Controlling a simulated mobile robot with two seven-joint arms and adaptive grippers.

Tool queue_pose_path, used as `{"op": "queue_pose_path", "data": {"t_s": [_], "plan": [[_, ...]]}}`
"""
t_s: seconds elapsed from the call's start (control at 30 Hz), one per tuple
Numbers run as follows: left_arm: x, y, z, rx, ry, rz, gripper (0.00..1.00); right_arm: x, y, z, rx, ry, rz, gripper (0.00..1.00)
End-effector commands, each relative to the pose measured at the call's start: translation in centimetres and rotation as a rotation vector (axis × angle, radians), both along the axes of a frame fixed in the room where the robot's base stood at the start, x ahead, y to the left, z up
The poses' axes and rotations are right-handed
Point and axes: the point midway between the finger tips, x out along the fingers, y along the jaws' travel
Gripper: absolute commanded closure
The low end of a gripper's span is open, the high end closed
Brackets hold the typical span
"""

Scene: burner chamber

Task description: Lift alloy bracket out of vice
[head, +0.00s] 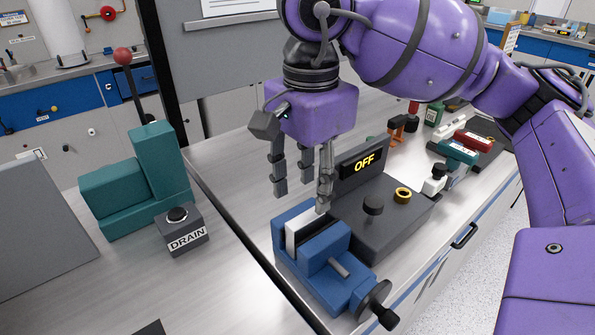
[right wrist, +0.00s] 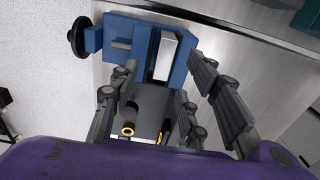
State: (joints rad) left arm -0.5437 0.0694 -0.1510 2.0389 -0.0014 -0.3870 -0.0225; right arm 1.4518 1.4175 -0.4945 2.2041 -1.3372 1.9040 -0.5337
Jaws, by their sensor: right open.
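The blue vice (head: 315,290) stands at the front edge of the bench, with its black handle towards the lower right. The alloy bracket (head: 292,236) is a pale, flat-sided piece standing between the vice jaws; its lower part is hidden. My right gripper (head: 302,194) points down just above the vice, fingers spread, with nothing between them. In the right wrist view the vice (right wrist: 118,35) and the bracket (right wrist: 166,56) lie beyond the open fingers (right wrist: 163,66). I cannot tell whether a fingertip touches the bracket. My left gripper is not in view.
A dark control box (head: 385,222) with a knob and a lit OFF display (head: 364,162) stands close beside the vice and right gripper. A DRAIN button box (head: 182,230) and a teal lever press (head: 130,190) are at left. Bench between is clear.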

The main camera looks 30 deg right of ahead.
Motion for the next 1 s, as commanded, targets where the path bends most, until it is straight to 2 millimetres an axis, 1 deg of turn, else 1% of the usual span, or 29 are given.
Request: {"op": "queue_pose_path", "data": {"t_s": [0.03, 0.13, 0.3, 0.4, 0.53, 0.77, 0.87, 1.0], "plan": [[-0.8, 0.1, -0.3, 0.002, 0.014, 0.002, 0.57, -0.1, 0.0, -1.0, -0.002, 0.005, 0.000, 0.58], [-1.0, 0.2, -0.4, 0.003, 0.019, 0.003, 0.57, -0.1, 0.0, -2.6, 0.000, 0.005, 0.001, 0.58], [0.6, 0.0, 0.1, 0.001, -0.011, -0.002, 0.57, -0.1, 0.0, -5.0, 0.002, 0.005, -0.001, 0.58], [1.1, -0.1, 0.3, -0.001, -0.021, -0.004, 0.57, -0.1, 0.0, -5.9, 0.001, 0.004, 0.000, 0.58], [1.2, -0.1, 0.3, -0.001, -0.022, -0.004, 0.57, -0.1, 0.1, -6.5, 0.004, 0.004, 0.000, 0.58], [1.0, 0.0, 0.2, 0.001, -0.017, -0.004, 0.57, 0.0, 0.1, -6.5, 0.004, 0.003, 0.000, 0.58], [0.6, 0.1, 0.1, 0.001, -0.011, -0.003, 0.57, 0.0, 0.1, -6.5, 0.004, 0.003, 0.000, 0.68], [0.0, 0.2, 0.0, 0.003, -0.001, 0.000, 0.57, 0.0, 0.1, -6.5, 0.004, 0.003, -0.001, 0.87]]}}
